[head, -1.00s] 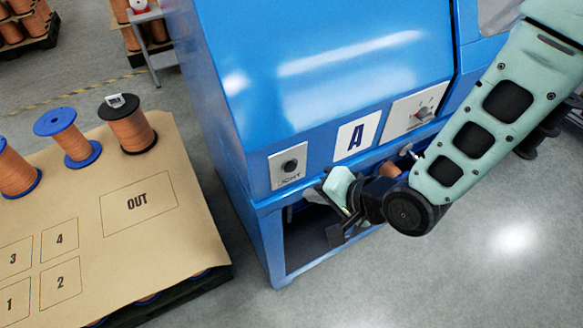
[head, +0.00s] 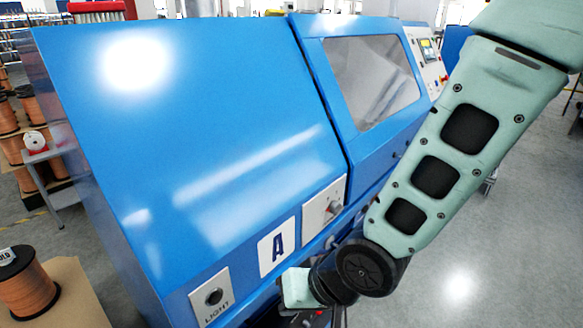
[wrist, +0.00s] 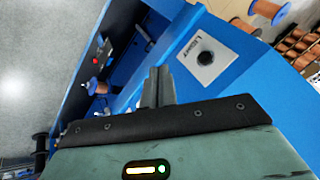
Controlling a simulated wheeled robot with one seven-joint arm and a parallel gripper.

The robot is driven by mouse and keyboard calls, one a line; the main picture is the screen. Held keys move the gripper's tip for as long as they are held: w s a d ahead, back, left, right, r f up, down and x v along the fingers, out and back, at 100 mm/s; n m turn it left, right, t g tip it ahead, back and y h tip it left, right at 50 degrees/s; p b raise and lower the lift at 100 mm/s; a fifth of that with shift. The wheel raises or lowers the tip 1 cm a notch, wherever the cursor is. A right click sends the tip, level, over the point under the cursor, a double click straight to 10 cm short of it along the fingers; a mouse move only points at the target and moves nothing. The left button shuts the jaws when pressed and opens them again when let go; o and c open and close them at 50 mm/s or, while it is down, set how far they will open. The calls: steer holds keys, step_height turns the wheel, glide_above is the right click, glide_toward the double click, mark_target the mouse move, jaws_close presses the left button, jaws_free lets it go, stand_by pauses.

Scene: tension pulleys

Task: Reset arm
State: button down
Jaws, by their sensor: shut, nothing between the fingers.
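My gripper (wrist: 158,88) shows in the wrist view as two dark fingers close together, with nothing between them. In the head view my green arm comes in from the upper right, and its wrist end is at the bottom centre, in front of the blue machine marked A (head: 90,150). The fingers themselves are mostly cut off at the bottom of the head view. In the wrist view the fingers point toward the machine's front, beside the LIGHT switch plate (wrist: 203,58). The LIGHT plate also shows in the head view (head: 212,297).
In the wrist view a copper spool (wrist: 97,87) sits inside the machine's opening. A dark-topped spool (head: 28,290) stands on the cardboard-topped pallet (head: 75,290) at lower left. A grey stand (head: 45,157) is behind it. Grey floor (head: 480,265) at right is clear.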

steer(key=s+d+r+n+g+h, duration=0.1)
steer(key=s+d+r+n+h, duration=0.1)
steer(key=s+d+r, duration=0.3)
steer(key=s+d+r+n+g+h, duration=0.1)
steer(key=s+d+r+n+h, duration=0.2)
steer(key=d, duration=0.6)
step_height(320, 180, up, 2)
steer(key=shift+s+d+r+g, duration=0.2)
steer(key=shift+s+g, duration=0.2)
steer(key=shift+s, duration=0.65)
steer(key=shift+f, duration=0.1)
